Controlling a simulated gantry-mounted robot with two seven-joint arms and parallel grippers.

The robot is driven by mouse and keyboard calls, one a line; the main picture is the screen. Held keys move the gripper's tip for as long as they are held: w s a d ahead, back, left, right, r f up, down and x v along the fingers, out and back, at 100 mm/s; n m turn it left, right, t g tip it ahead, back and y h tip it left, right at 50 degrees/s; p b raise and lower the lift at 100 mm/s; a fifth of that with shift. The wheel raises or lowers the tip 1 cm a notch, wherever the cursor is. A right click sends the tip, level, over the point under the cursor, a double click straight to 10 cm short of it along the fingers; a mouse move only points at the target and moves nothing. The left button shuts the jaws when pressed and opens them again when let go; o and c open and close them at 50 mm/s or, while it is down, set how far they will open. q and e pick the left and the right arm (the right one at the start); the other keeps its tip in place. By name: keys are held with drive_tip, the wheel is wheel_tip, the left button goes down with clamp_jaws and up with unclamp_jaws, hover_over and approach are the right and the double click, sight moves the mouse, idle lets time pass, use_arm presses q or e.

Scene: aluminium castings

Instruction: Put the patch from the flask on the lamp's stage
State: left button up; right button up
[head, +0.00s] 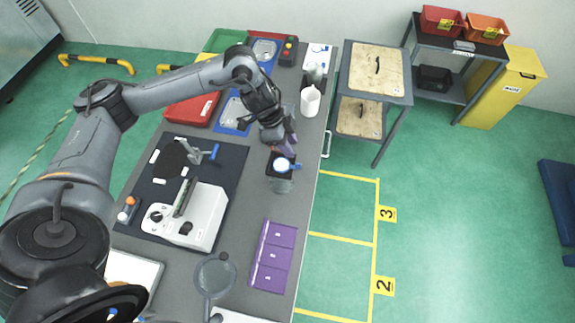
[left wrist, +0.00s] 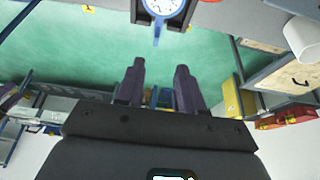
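My left gripper (head: 288,146) hangs over the far right part of the bench. In the left wrist view its two dark purple fingers (left wrist: 160,70) stand apart with nothing between them. A white round disc with blue marks and a blue tab (head: 281,165) sits in a dark square holder, just beyond the fingertips in the head view. The disc also shows, cut off, at the top of the left wrist view (left wrist: 163,5). A clear vessel (head: 281,185) shows below the holder. I cannot tell which piece is the patch, flask or lamp stage. My right gripper is not seen.
A white machine with a dial (head: 208,217) stands on a dark mat. A purple three-part tray (head: 273,255) lies near the bench's right edge, with a round magnifier-like thing (head: 215,275) beside it. A white mug (head: 310,101) stands beyond my left gripper.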

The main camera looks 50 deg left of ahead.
sight(287, 164)
use_arm(q)
drive_tip(key=shift+s+d+p+x, duration=0.1)
drive_tip(key=shift+s+p+x, duration=0.1)
drive_tip(key=shift+x, duration=2.05)
drive_tip(key=shift+s+d+p+x, duration=0.1)
drive_tip(key=shift+p+x, duration=0.05)
drive_tip(key=shift+x, duration=2.15)
clamp_jaws()
